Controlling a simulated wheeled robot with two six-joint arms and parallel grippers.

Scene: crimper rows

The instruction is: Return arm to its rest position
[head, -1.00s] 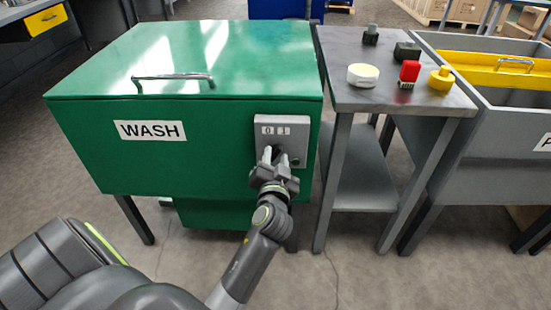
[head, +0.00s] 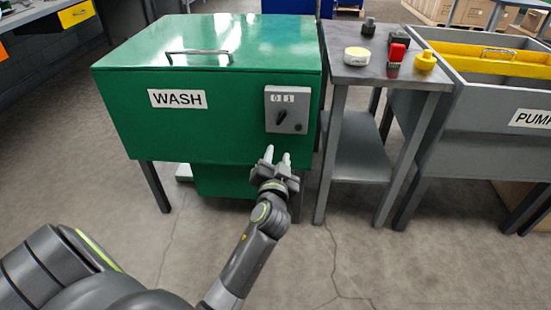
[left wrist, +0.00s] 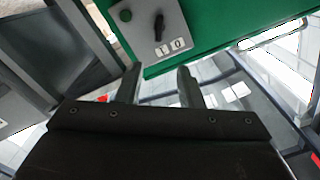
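My left gripper (head: 277,156) is in front of the green WASH cabinet (head: 125,110), below its grey switch panel (head: 272,109). Its two fingers are apart with nothing between them, also in the left wrist view (left wrist: 159,72). It is clear of the panel. The panel carries a black rotary knob (head: 281,118), a 0/1 label and a small button that looks green in the left wrist view (left wrist: 125,15). The knob's handle is tilted towards the 1. My right gripper is not in view.
Right of the cabinet stands a grey metal table (head: 345,74) with a white-yellow round item (head: 357,56), a red block (head: 397,51) and a yellow knob-like piece (head: 425,61). A grey PUMP tub (head: 480,135) is further right. The floor in front is clear.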

